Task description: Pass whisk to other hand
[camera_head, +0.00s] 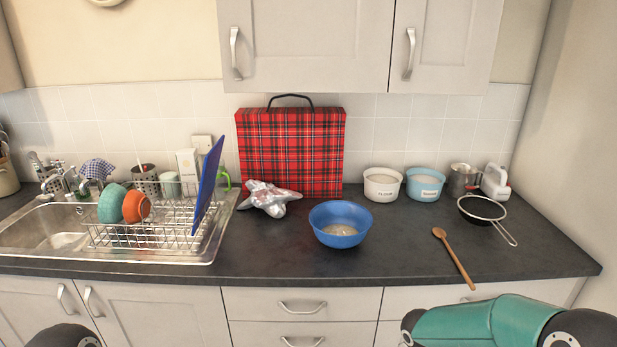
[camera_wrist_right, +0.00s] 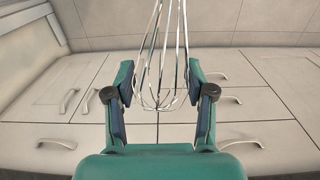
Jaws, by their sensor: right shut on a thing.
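The whisk (camera_wrist_right: 166,40) shows in the right wrist view as thin metal wire loops, running from the top edge down between the fingers. Its handle is out of frame. My right gripper (camera_wrist_right: 159,80) has one finger on each side of the wire loops and is shut on the whisk. The whisk does not show in the head view, where only my teal right arm comes in at the lower right. My left gripper is not in view; only a dark piece of my left arm shows at the bottom left.
On the counter (camera_head: 400,240) stand a blue bowl (camera_head: 340,229), a wooden spoon (camera_head: 455,258), a sieve (camera_head: 483,208) and flour (camera_head: 382,187) and sugar tubs (camera_head: 424,186). A dish rack (camera_head: 150,232) with a blue board (camera_head: 208,180) stands at the left by the sink (camera_head: 40,230).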

